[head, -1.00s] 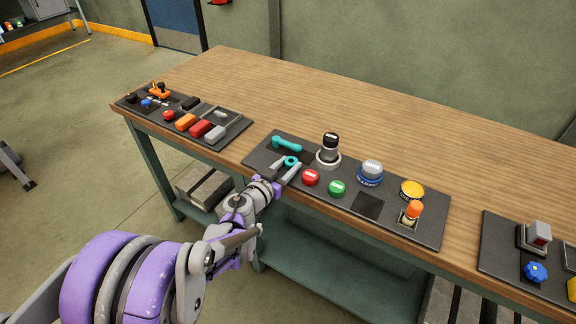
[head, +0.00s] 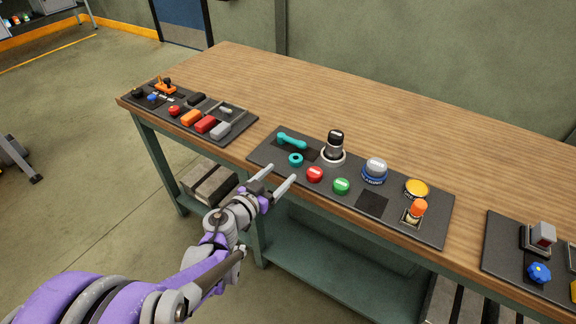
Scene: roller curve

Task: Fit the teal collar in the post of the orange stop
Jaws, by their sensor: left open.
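The teal collar (head: 295,160) is a small ring lying on the middle dark panel, below a teal dumbbell-shaped piece (head: 291,140). My left gripper (head: 279,174) is open and empty at the table's front edge, its two fingers pointing up towards the collar but apart from it. An orange-capped piece (head: 417,207) stands on a square metal base at the right end of the same panel. Another orange piece (head: 166,87) with a dark knob sits on the far-left panel. I cannot tell which of these is the orange stop, and no post shows clearly. My right gripper does not show.
The middle panel (head: 372,205) also carries a black knob (head: 335,143), red (head: 315,174) and green (head: 341,186) buttons, a silver-and-blue knob (head: 375,169) and a yellow button (head: 416,188). Another panel stands at the right. The wooden tabletop (head: 390,125) behind is clear.

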